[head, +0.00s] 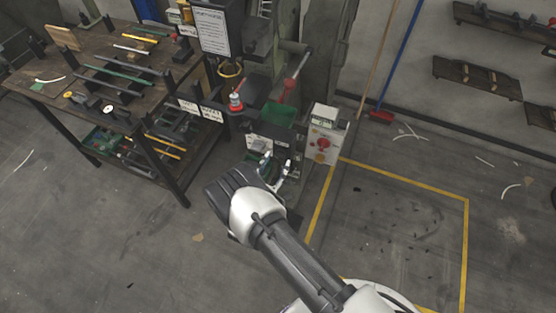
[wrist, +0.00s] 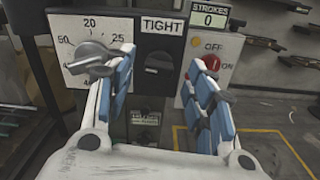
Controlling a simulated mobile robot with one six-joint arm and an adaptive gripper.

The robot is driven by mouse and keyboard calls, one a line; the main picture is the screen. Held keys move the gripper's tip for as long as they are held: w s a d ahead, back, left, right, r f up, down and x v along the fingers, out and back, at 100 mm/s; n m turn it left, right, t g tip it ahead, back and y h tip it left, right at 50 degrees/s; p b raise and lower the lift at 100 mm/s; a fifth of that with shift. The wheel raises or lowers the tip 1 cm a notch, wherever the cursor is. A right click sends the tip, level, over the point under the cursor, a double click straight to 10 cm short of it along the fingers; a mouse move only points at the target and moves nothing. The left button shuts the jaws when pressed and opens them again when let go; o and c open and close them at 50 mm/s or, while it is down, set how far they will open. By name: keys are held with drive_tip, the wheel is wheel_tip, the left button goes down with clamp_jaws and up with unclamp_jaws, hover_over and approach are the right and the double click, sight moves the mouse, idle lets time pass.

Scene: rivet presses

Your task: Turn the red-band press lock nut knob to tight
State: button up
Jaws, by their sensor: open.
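My gripper (head: 275,168) is in front of a press control panel (head: 268,140) in the head view. In the wrist view my gripper (wrist: 160,70) is open, its blue-padded fingers apart and nothing between them. Beyond the gap is a small dark knob (wrist: 157,64) on a black plate, below a sign reading TIGHT (wrist: 161,26). Its exact pointing is hard to tell. A larger grey pointer knob (wrist: 92,56) on a white numbered dial plate (wrist: 66,28) is behind and left of the left finger. Which knob is the lock nut knob, and the press's red band, I cannot make out for certain.
A control box (head: 325,135) with a red button (wrist: 209,62) and ON/OFF labels stands to the right, near the right finger. A stroke counter (wrist: 209,18) reads 0. A cluttered workbench (head: 75,85) is at left. Yellow-lined floor (head: 400,215) at right is mostly open.

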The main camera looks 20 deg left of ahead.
sight(280, 156)
drive_tip(key=shift+w, duration=1.4)
drive_tip(key=shift+c, duration=0.2)
drive_tip(key=shift+d, duration=0.1)
drive_tip(key=c, duration=1)
